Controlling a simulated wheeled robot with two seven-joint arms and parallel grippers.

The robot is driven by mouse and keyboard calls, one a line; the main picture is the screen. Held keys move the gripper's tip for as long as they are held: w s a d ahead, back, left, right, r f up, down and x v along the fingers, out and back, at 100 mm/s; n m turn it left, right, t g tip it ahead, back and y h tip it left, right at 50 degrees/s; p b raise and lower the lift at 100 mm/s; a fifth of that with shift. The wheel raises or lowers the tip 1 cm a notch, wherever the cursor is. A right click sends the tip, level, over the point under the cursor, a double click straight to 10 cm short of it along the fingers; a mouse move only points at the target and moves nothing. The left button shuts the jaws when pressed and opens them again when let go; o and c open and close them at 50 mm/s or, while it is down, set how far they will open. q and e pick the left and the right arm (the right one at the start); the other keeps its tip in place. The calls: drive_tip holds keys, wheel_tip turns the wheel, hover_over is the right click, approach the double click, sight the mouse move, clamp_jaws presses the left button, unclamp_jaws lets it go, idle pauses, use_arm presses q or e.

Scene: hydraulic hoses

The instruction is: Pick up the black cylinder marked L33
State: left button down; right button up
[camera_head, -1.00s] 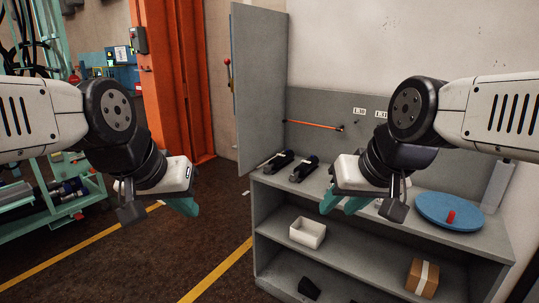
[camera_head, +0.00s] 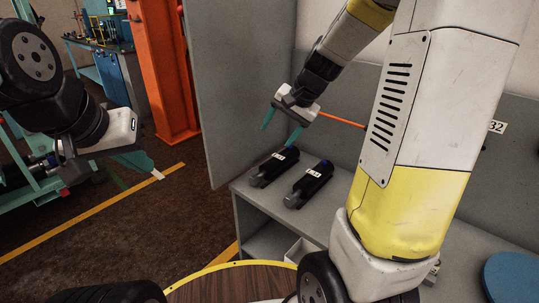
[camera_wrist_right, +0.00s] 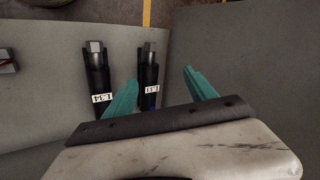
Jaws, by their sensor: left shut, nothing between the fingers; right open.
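Two black cylinders with grey ends and white labels lie side by side on the grey cabinet's top (camera_head: 250,192). The left one in the head view (camera_head: 273,167) shows on the right in the right wrist view (camera_wrist_right: 149,72); its small label seems to read L33. The other cylinder (camera_head: 309,184) is marked L34 in the right wrist view (camera_wrist_right: 97,72). My right gripper (camera_head: 281,129) is open and empty above the left cylinder; in the wrist view that cylinder appears between the fingers (camera_wrist_right: 162,82), nearer the left finger. My left gripper (camera_head: 148,164) is shut and empty, off to the left.
A tall grey panel (camera_head: 240,90) stands left of the cylinders. An orange rod (camera_head: 342,120) is on the back wall behind my right arm. A blue disc (camera_head: 512,275) lies at the lower right. A white bin (camera_head: 300,250) shows on the shelf below. Open floor is at left.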

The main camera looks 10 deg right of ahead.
sight(277, 160)
drive_tip(key=w+f+m, duration=0.1)
drive_tip(key=w+f, duration=0.2)
drive_tip(key=f, duration=0.3)
drive_tip(key=w+d+f+m, duration=0.1)
drive_tip(key=w+f, duration=0.3)
drive_tip(key=f, duration=0.3)
drive_tip(key=w+d+f+m, duration=0.1)
drive_tip(key=w+f, duration=0.3)
drive_tip(key=f, duration=0.2)
drive_tip(key=shift+w+d+f+m+g+h, duration=0.1)
drive_tip(key=shift+w+f+m+g+h, duration=0.1)
drive_tip(key=shift+m+g+h, duration=0.15)
clamp_jaws()
drive_tip(key=shift+w+r, duration=0.15)
drive_tip(key=shift+r, duration=0.05)
